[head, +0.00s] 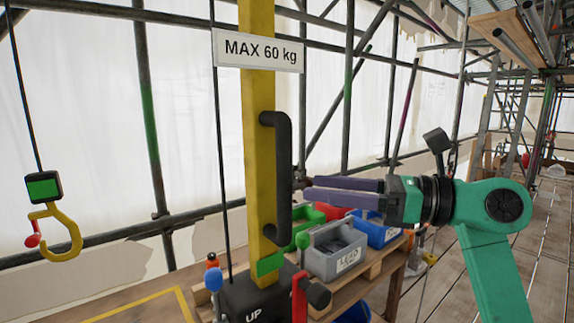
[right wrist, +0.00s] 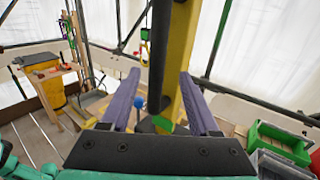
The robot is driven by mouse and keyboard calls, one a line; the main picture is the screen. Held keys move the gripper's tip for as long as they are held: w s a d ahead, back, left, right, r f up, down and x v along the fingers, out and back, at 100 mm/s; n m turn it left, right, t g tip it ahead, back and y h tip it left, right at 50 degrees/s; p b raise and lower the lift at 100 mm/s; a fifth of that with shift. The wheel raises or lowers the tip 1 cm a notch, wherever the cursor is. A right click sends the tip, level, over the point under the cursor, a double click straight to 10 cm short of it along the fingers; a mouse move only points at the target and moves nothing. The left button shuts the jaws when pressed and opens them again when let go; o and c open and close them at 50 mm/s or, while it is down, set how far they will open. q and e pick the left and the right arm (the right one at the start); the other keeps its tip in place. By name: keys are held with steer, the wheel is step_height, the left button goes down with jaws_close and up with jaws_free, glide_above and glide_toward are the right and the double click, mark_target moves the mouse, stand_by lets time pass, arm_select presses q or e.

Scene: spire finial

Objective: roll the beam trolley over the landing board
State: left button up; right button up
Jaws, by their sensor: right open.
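A yellow upright post (head: 258,130) carries a black bar handle (head: 283,180) and a "MAX 60 kg" sign (head: 258,51). My right gripper (head: 310,188) is open just right of the handle, fingers pointing left towards it. In the right wrist view the black handle (right wrist: 158,55) lies between the two purple fingers; contact cannot be told. A wooden board with a yellow outline (head: 178,296), perhaps the landing board, shows at lower left. A yellow hook (head: 64,236) hangs empty on a cable at left. I cannot make out the trolley itself. My left gripper is out of view.
A black box marked "UP" (head: 250,303) sits at the post's foot, with coloured knobs around it. A grey bin (head: 334,250) and a blue bin (head: 378,232) stand on a wooden bench to the right. Scaffold poles stand behind; the plank walkway (head: 548,240) is at right.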

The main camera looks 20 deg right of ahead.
mark_target(286, 184)
steer(key=p+x, duration=0.1)
steer(key=x, duration=0.2)
steer(key=p+x, duration=0.1)
steer(key=x, duration=0.3)
steer(key=shift+s+a+r, duration=0.1)
steer(key=shift+s+a, duration=0.1)
steer(key=shift+s, duration=0.1)
steer(key=shift+d, duration=0.25)
steer(key=shift+c, duration=0.4)
steer(key=shift+a, duration=0.1)
jaws_close()
